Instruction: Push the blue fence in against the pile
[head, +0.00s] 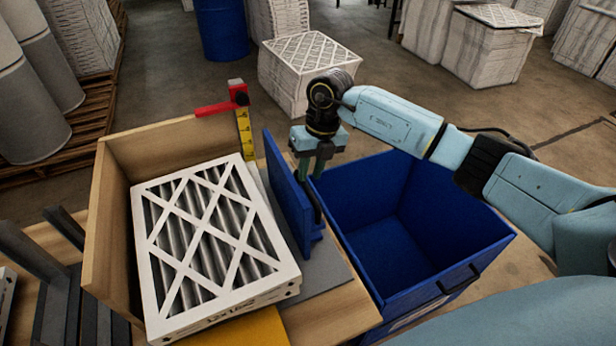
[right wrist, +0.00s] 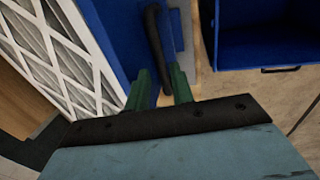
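The pile of white-framed filters (head: 212,232) lies in a wooden tray, against or close to its left wall. The upright blue fence (head: 286,190) stands to the right of the pile. A strip of grey base shows between them, so they are apart. My right gripper (head: 313,172) points down on the fence's right side. In the right wrist view, its two green fingers (right wrist: 163,88) are close on either side of the fence's black handle (right wrist: 156,42) and appear shut on it. The fence (right wrist: 118,35) and pile (right wrist: 62,62) show to the left there. My left gripper is out of view.
An open blue bin (head: 405,215) stands just right of the fence. A red-topped yellow measuring stick (head: 243,130) rises at the tray's back edge. The wooden tray wall (head: 108,225) bounds the left. More filter stacks (head: 305,72) stand on the floor behind.

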